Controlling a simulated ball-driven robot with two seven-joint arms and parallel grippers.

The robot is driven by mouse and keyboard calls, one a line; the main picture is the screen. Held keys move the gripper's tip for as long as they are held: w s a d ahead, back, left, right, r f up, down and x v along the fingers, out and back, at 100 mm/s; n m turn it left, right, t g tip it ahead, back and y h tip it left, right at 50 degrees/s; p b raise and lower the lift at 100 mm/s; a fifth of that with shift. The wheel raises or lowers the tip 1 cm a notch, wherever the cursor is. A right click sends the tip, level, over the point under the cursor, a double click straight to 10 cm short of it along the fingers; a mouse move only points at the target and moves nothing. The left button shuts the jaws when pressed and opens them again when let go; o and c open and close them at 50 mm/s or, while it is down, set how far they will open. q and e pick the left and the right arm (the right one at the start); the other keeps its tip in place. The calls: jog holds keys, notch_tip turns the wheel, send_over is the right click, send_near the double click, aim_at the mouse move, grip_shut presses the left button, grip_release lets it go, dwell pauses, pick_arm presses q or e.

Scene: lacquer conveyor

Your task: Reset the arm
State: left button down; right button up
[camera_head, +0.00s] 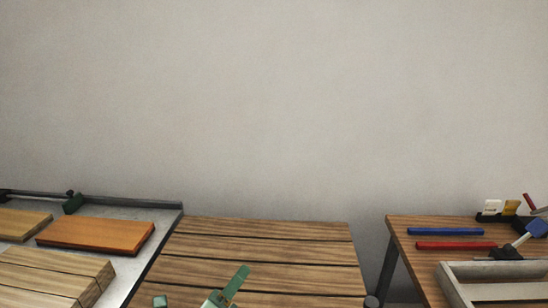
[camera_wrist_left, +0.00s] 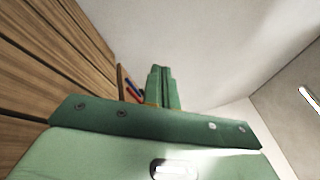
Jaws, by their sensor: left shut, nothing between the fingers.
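My left gripper (camera_head: 241,274) shows at the bottom centre of the head view, green, over the front of the slatted wooden surface (camera_head: 260,251). Its fingers are together with nothing between them. In the left wrist view the shut green fingers (camera_wrist_left: 161,85) point away from the camera, with the slats to the left and the pale wall behind.
At left, an orange-brown board (camera_head: 97,235) and paler boards (camera_head: 55,275) lie on a grey surface. At right, a wooden table holds a blue bar (camera_head: 445,231), a red bar (camera_head: 450,245) and a grey tray (camera_head: 455,285). The slatted surface looks mostly clear.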

pick_arm(q)
jog(key=s+a+f+n+g+y, duration=0.2)
jog(key=s+a+f+n+y, duration=0.3)
jog(key=a+n, duration=0.3)
jog(key=s+a+f+n+g+y, duration=0.2)
jog(key=s+a+f+n+y, duration=0.15)
jog(key=a+n+y, duration=0.4)
jog(key=s+a+f+n+g+y, duration=0.1)
jog(key=s+a+f+n+g, duration=0.25)
jog(key=s, duration=0.35)
jog(key=s+a+f+n+g+y, duration=0.1)
jog(key=s+a+f+n+g, duration=0.25)
jog(key=s, duration=0.35)
jog(key=s+d+f+g+h, duration=0.2)
jog(key=s+f, duration=0.1)
jog(key=f, duration=1)
jog(key=s+d+f+g+h, duration=0.1)
jog(key=s+d+f+h, duration=0.15)
jog(key=f, duration=1.15)
jog(key=s+f+n+g, duration=0.1)
jog(key=s+f, duration=0.5)
jog(key=s, duration=0.4)
jog(key=s+f+n+g, duration=0.2)
jog(key=s+f, duration=0.5)
jog(key=s, duration=0.3)
jog(key=shift+a, duration=0.15)
jog(key=shift+f, duration=0.1)
